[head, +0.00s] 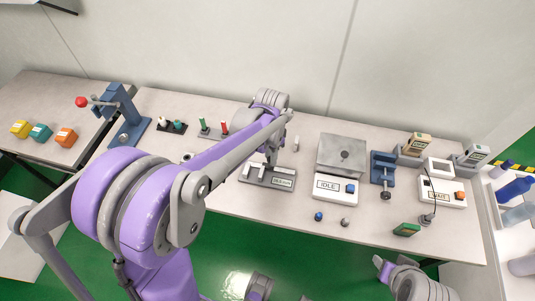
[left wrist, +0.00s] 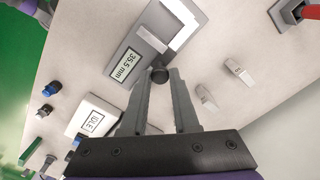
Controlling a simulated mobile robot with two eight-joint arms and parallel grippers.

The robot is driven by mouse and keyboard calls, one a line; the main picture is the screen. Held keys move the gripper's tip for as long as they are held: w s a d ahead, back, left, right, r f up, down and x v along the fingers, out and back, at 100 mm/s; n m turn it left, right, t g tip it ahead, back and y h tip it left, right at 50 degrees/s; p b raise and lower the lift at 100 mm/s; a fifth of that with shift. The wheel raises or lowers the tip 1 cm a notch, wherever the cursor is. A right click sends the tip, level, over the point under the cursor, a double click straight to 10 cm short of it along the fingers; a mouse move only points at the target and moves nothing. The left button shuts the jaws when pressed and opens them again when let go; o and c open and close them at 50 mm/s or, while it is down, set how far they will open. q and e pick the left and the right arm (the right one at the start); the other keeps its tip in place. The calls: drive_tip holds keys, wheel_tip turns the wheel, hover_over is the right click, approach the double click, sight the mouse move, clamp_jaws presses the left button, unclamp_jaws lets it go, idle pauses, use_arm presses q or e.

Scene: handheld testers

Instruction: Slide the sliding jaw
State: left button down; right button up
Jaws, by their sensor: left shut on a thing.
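The measuring device (head: 258,180) is a grey base on the table, with a display and upright light jaws. In the left wrist view its display (left wrist: 125,66) reads 35.5 mm, and a light jaw (left wrist: 185,32) stands beside it. My left gripper (head: 270,162) is low over this device, and its arm hides part of it. In the left wrist view the fingers (left wrist: 160,82) are shut on a small dark round knob (left wrist: 159,74) at the device's edge. My right gripper (head: 384,266) is at the lower right, off the table's front edge; its finger gap is unclear.
Right of the device are an IDLE box (head: 330,188), a grey plate block (head: 342,155), a blue vise (head: 383,168) and a WAIT box (head: 435,191). Two small light blocks (left wrist: 233,68) (left wrist: 206,97) lie near the gripper. Blue and dark knobs (head: 318,216) lie near the front.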

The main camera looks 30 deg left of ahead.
use_arm(q)
drive_tip(key=c, duration=0.7)
unclamp_jaws()
drive_tip(key=shift+o, duration=0.2)
drive_tip(key=shift+r, duration=0.1)
wheel_tip(320, 180, up, 11)
drive_tip(key=p, duration=0.1)
drive_tip(key=shift+f, duration=0.2)
drive_tip(key=s+d+f+n+t+p, duration=0.1)
drive_tip(key=s+d+n+t, duration=0.1)
drive_tip(key=s, duration=0.6)
drive_tip(key=s+d+f+n+t+p, duration=0.1)
drive_tip(key=s+n+t, duration=0.2)
drive_tip(key=s, duration=0.5)
drive_tip(key=shift+d+f+n+p, duration=0.15)
drive_tip(key=shift+d+n+p, duration=0.25)
drive_tip(key=shift+n, duration=0.3)
